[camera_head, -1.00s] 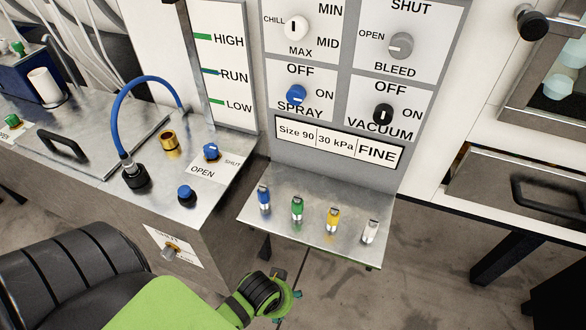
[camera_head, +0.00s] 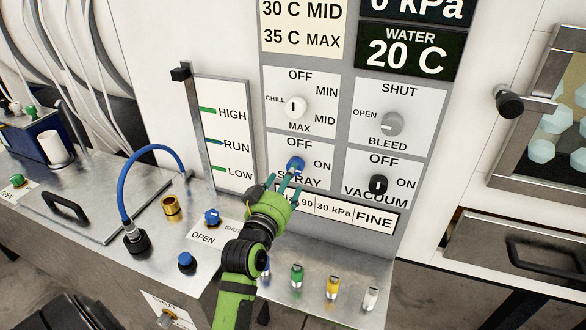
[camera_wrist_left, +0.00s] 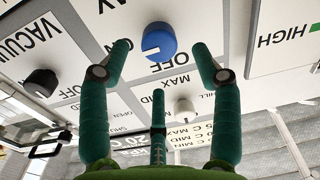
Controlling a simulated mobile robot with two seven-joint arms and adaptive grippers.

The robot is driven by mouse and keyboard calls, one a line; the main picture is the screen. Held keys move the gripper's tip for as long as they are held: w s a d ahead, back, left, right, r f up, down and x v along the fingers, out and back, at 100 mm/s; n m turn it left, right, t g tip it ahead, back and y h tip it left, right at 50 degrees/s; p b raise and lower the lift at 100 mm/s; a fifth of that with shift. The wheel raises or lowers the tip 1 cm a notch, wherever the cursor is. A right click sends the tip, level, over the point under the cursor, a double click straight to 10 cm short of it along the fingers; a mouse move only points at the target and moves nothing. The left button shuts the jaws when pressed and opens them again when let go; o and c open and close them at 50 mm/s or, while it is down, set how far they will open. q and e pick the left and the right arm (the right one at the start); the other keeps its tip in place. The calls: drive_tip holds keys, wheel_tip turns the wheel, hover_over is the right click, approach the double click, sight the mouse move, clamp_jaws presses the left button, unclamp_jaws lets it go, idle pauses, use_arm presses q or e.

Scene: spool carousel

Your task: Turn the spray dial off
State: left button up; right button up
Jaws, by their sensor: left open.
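The spray dial is a blue round knob (camera_head: 295,163) on the grey panel, with OFF above it and ON to its right. In the upside-down left wrist view the blue knob (camera_wrist_left: 159,40) is ahead of my fingertips, and its white mark lies at its lower left, off the line to the OFF label. My left gripper (camera_head: 285,181) has its green fingers spread, just below and in front of the dial. In the wrist view the open fingers (camera_wrist_left: 160,62) stand to either side of the knob; I cannot tell whether any touches it. My right gripper is not in view.
The black vacuum dial (camera_head: 378,186), white chill dial (camera_head: 295,106) and grey bleed dial (camera_head: 391,124) are close by. Below is a metal shelf (camera_head: 318,305) with coloured plugs. Left is a bench with a blue hose (camera_head: 125,190) and an open/shut valve (camera_head: 212,217).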

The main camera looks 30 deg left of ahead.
use_arm(q)
drive_tip(key=p+x, duration=0.1)
drive_tip(key=x, duration=0.4)
drive_tip(key=shift+s, duration=0.1)
drive_tip(key=c, duration=1.1)
